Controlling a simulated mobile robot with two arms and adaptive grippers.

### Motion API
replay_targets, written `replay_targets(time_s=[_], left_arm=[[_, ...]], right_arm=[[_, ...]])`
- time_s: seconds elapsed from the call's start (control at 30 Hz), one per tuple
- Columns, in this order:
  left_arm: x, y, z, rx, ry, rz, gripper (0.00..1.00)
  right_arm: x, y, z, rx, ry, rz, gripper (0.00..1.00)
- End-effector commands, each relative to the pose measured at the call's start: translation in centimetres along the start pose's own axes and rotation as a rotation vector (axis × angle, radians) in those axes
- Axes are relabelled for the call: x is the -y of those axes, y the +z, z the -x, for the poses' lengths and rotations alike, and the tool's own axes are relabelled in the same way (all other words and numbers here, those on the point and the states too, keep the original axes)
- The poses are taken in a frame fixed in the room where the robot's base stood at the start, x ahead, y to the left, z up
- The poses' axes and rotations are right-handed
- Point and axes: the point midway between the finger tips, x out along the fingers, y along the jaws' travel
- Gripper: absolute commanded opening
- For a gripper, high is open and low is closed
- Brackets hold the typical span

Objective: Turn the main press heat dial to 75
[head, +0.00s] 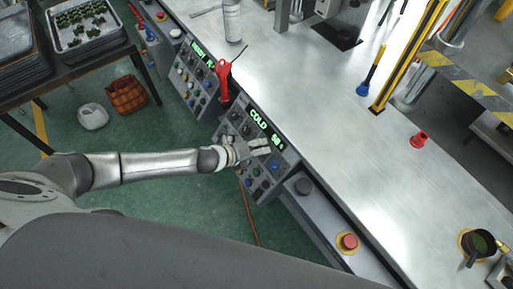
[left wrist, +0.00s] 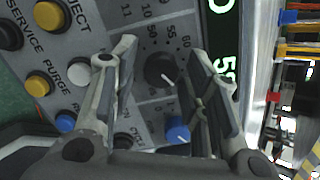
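A control panel (head: 262,140) with a lit green display (head: 265,130) reading COLD and a number stands at the bench's front edge. My left gripper (head: 266,146) is over this panel. In the left wrist view, my left gripper (left wrist: 162,52) is open, its fingers on either side of a black dial (left wrist: 158,70). The dial has a white pointer mark, and scale numbers including 55 and 60 show beside it. Whether the fingers touch the dial cannot be told. A blue knob (left wrist: 178,130) is close to the right finger. My right gripper is not in view.
Yellow buttons (left wrist: 40,84) and a white button (left wrist: 78,72) are left of the fingers. A second panel (head: 195,75) and a red-handled tool (head: 223,80) are up-left in the head view. A red stop button (head: 348,241) is at lower right.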

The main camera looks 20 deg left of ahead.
Motion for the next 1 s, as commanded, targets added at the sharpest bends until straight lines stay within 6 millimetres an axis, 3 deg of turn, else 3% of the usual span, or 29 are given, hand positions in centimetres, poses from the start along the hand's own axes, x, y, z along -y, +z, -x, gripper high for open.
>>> replay_targets(time_s=[0.47,1.0], left_arm=[[0.0,0.1,0.8,0.002,0.000,0.000,0.48],[-0.1,0.0,9.4,0.000,0.002,-0.001,0.48]], right_arm=[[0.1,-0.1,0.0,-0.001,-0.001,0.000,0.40],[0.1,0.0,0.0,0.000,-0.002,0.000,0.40]])
